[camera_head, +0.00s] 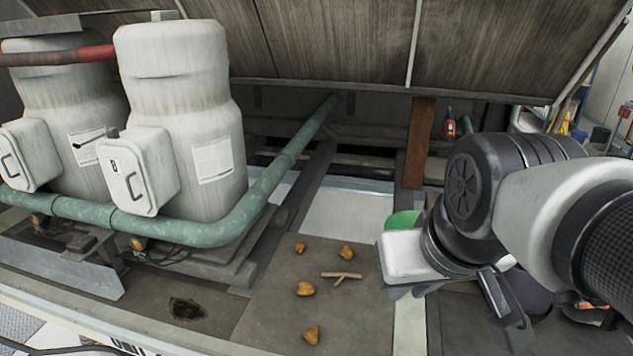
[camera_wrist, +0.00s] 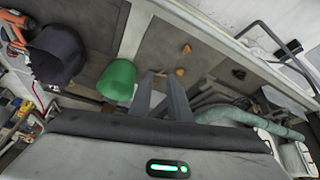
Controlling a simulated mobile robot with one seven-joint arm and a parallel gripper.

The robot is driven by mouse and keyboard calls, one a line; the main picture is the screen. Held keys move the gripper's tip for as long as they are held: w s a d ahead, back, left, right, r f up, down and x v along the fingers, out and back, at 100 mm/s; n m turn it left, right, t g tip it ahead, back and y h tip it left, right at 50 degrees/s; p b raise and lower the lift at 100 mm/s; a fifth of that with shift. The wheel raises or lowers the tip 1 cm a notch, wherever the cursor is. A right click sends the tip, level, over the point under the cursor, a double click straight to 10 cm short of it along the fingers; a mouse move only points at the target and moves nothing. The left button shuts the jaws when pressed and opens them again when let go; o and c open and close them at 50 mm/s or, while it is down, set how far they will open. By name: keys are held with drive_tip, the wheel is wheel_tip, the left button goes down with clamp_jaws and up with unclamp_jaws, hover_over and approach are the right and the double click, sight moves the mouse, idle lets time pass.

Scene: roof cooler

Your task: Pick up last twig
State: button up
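A light brown forked twig (camera_head: 342,276) lies on the grey-brown floor panel (camera_head: 262,318) in the head view, among several orange-brown leaf-like pieces. I cannot make the twig out in the wrist view, where my fingers cover part of the floor. My gripper (camera_wrist: 160,76) shows two grey fingers with a gap between them, open and with nothing seen held. In the head view my arm is at the right, and the gripper is apart from the twig, to its right.
A green bucket (camera_wrist: 117,79) and a dark bucket (camera_wrist: 56,54) stand left of my fingers in the wrist view. Orange-brown pieces (camera_head: 304,289) lie around the twig. White tanks (camera_head: 184,110) and a green pipe (camera_head: 262,190) stand at the left. A sloped wooden panel (camera_head: 340,45) hangs above.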

drive_tip(key=w+a+n+g+b, duration=0.15)
drive_tip(key=w+n, duration=0.35)
drive_tip(key=w, duration=0.8)
drive_tip(key=n+g+b, duration=0.2)
drive_tip(key=n+b, duration=0.3)
drive_tip(key=n, duration=0.6)
hover_over(329, 274)
drive_tip(key=s, duration=0.1)
drive_tip(key=f, duration=3)
drive_tip(key=shift+a+f, duration=0.2)
drive_tip(key=shift+f, duration=0.1)
drive_tip(key=shift+w+d+f+p, duration=0.1)
drive_tip(key=shift+w+f+p, duration=0.15)
drive_tip(key=shift+f, duration=1.3)
drive_tip(key=shift+w+d+f+p, duration=0.15)
drive_tip(key=shift+w+f, duration=0.1)
drive_tip(key=shift+f, duration=1.3)
drive_tip(key=shift+a, duration=0.1)
clamp_jaws()
